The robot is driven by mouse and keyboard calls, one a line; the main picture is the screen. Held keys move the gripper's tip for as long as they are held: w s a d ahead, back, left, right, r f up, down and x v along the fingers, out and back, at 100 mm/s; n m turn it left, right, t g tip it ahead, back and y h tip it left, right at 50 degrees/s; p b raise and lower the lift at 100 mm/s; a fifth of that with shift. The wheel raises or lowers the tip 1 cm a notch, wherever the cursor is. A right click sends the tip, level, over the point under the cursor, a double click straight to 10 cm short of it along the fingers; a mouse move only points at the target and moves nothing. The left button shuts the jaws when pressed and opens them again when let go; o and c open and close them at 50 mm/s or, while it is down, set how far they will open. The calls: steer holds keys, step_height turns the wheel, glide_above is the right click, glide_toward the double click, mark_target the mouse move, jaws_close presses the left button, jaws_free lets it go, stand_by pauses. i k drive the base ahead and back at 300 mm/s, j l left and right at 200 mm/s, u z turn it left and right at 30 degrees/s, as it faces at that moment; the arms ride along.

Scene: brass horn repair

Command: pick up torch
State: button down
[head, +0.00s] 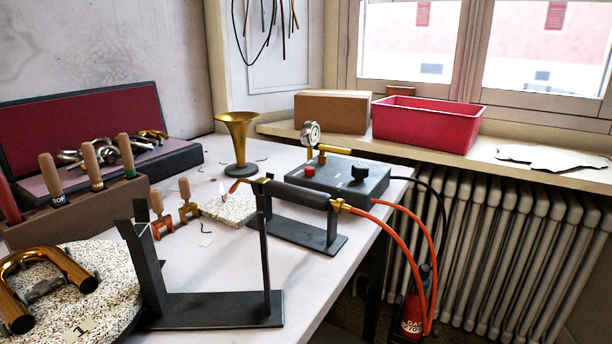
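The torch (302,196) has a dark cylindrical handle and a brass nozzle pointing left, with a coppery tip. It lies across a dark metal rest (300,232) on the workbench, and an orange hose (397,225) leaves the brass fitting at its right end. A small pale flame-like shape shows by the tip, above a speckled block (229,209). My gripper is not in view, so I cannot see whether it is open or shut.
A dark stand (215,309) with uprights stands in front of the torch. A speckled disc (110,275) carries a brass bend. A grey gauge box (350,180) and brass horn (238,140) stand behind. A red gas bottle (411,318) is beside the bench. Bare benchtop lies right of the stand.

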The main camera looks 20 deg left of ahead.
mark_target(310, 198)
steer(key=u, duration=1.5)
